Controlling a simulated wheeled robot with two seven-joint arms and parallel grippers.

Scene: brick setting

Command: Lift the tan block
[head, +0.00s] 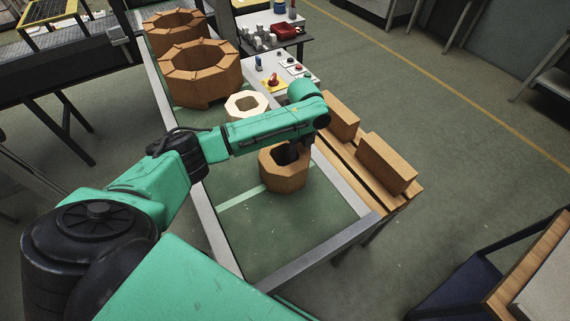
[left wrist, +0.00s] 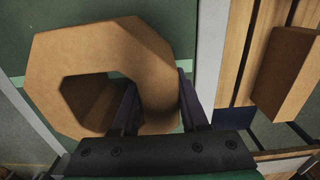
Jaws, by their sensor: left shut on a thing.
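The tan block (head: 283,178) is an octagonal ring with a hole through its middle, near the front of the green framed table. It fills much of the left wrist view (left wrist: 75,50). My left gripper (head: 298,150) reaches down on it from above and is shut on its right-hand wall. In the left wrist view one finger of the gripper (left wrist: 158,88) is inside the hole and the other is against the outer face. The block looks level; whether it touches the table is hard to tell. My right gripper is out of view.
A cream ring block (head: 237,113) and larger brown rings (head: 200,78) stand farther back. Rectangular brown blocks (head: 385,165) stand on a wooden ledge (head: 365,183) at the right. A metal rail (head: 315,258) edges the table; its front surface is clear.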

